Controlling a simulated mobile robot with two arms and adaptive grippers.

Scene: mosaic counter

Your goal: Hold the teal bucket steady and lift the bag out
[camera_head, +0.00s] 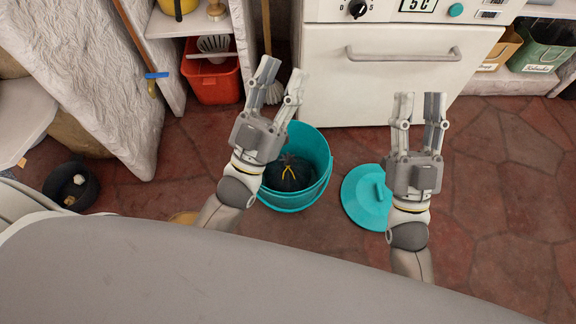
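The teal bucket (318,149) stands open on the red tiled floor in front of the white oven. A dark bag (290,180) with a yellow tie sits down inside it. The teal lid (360,196) lies on the floor to the right of the bucket. My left gripper (281,79) is open and empty, its hand covering the bucket's left part in the picture. I cannot tell whether it touches the bucket. My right gripper (419,101) is open and empty, right of the bucket, with its wrist covering part of the lid.
The white oven (390,80) stands behind the bucket. A red bin (212,84) is in the shelf at the back left. A dark bowl (70,187) sits at far left. Green and brown boxes (540,50) stand on a low shelf at right. The floor at right is clear.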

